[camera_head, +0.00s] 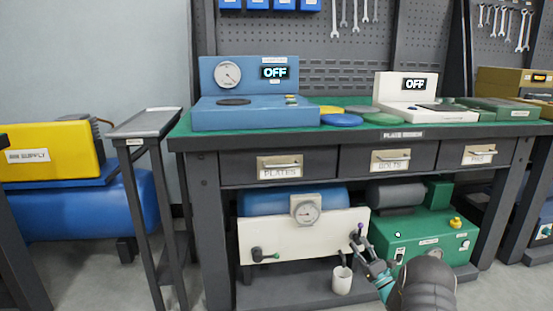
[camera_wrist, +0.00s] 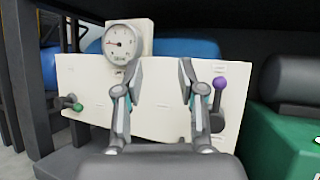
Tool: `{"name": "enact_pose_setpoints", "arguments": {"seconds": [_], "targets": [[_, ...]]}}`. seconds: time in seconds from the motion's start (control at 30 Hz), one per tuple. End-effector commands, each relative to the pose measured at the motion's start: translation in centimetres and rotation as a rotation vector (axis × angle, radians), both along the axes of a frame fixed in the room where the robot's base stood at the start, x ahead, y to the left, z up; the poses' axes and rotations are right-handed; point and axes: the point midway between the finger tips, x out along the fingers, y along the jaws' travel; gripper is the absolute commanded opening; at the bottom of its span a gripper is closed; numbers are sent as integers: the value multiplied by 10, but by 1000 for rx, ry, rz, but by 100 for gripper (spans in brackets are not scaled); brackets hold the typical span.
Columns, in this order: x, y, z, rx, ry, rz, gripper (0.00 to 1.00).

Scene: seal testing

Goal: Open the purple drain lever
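The purple drain lever is a dark handle with a purple ball, upright near the right edge of a white panel. Its ball (camera_wrist: 219,83) shows in the wrist view just right of my right finger; the lever (camera_head: 359,228) also shows in the head view, beside my gripper. My gripper (camera_wrist: 160,76) is open and empty, its two fingers apart in front of the panel. The lever is outside the gap between them. In the head view my gripper (camera_head: 361,249) is low at the panel's right end. The lever's base is partly hidden by my right finger.
A green-tipped lever (camera_wrist: 76,106) is on the panel's left side. A round gauge (camera_wrist: 121,43) stands above the panel, before a blue tank (camera_head: 270,200). A green machine (camera_head: 425,232) is close on the right. A white cup (camera_head: 342,281) stands below. The bench drawers (camera_head: 300,166) hang above.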

Motion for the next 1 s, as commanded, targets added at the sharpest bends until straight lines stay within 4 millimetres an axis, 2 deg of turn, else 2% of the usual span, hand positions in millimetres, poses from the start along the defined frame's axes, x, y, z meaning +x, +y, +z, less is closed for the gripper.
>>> {"name": "enact_pose_setpoints", "arguments": {"seconds": [0.1, 0.2, 0.37, 0.5, 0.63, 0.8, 1.0], "targets": [[-8, 23, -25, -68, 79, 68, 39], [-20, 46, -40, -149, 145, 147, 39], [-56, 96, -46, -361, 239, 329, 39], [-103, 134, -36, -588, 277, 505, 39], [-150, 157, -20, -803, 274, 651, 39], [-209, 171, 5, -1069, 234, 807, 39], [-271, 171, 36, -1370, 152, 948, 39]]}}
